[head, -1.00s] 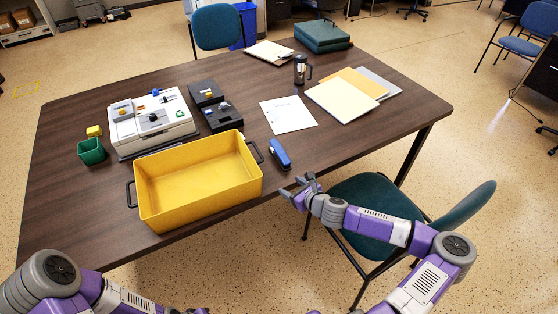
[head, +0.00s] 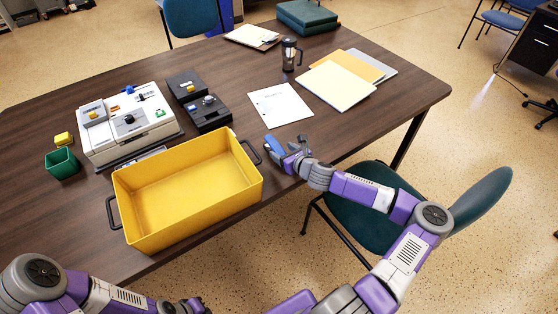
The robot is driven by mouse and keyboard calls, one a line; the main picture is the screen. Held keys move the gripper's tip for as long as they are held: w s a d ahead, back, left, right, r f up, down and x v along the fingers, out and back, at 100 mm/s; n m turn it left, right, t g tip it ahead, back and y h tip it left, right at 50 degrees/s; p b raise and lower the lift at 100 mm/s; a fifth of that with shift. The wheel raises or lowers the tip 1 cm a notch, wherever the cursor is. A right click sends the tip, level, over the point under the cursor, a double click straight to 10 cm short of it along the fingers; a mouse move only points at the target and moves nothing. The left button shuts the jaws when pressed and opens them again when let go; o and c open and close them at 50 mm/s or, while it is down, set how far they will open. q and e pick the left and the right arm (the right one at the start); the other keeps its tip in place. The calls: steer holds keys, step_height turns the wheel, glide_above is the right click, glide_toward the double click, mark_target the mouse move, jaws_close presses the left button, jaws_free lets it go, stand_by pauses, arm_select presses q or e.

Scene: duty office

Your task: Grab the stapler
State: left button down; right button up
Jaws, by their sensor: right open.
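The blue stapler (head: 273,147) lies on the dark wooden table, just right of the yellow bin's handle. My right gripper (head: 293,153) is open at the stapler's right side, and its fingers hide part of the stapler. I cannot tell whether they touch it. My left arm is at the lower left, and my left gripper (head: 190,305) is only partly seen at the bottom edge, so its jaws are unclear.
The yellow bin (head: 188,236) with dark handles stands left of the stapler. A white sheet (head: 281,105) lies behind the stapler. A printer-like machine (head: 128,122), black boxes (head: 208,113) and a green cup (head: 62,163) stand further left. A teal chair (head: 370,215) stands at the table's front right.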

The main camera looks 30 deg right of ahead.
mark_target(280, 149)
steer(key=b+x, duration=0.1)
steer(key=x, duration=0.2)
steer(key=shift+w+f, duration=0.15)
steer(key=shift+f, duration=0.05)
steer(key=shift+r, duration=0.1)
steer(key=c, duration=1.2)
